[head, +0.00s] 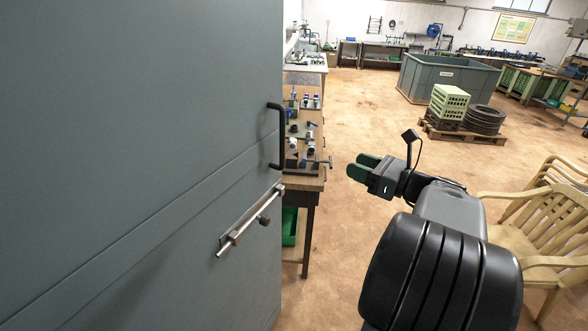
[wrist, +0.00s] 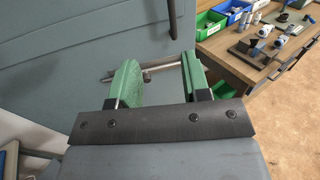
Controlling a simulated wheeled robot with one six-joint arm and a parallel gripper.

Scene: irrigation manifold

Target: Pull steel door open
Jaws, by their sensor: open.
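The grey-blue steel door (head: 140,130) fills the left of the head view. A black bar handle (head: 275,136) stands near its right edge, with a metal slide bolt (head: 245,222) with a dark knob below it. My gripper (head: 361,166) has green fingers. It is open and empty, to the right of the handle and apart from it. In the wrist view the green fingers (wrist: 161,72) are spread with a gap between them. The door (wrist: 70,45) is behind them, and part of the bolt (wrist: 150,67) shows past the fingers.
A wooden workbench (head: 308,180) with fittings stands just beyond the door edge, with a green bin (head: 290,226) under it. Cream chairs (head: 545,220) stand at the right. A pallet with a crate (head: 448,101) and a grey tank (head: 445,78) are farther back. The brown floor between is clear.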

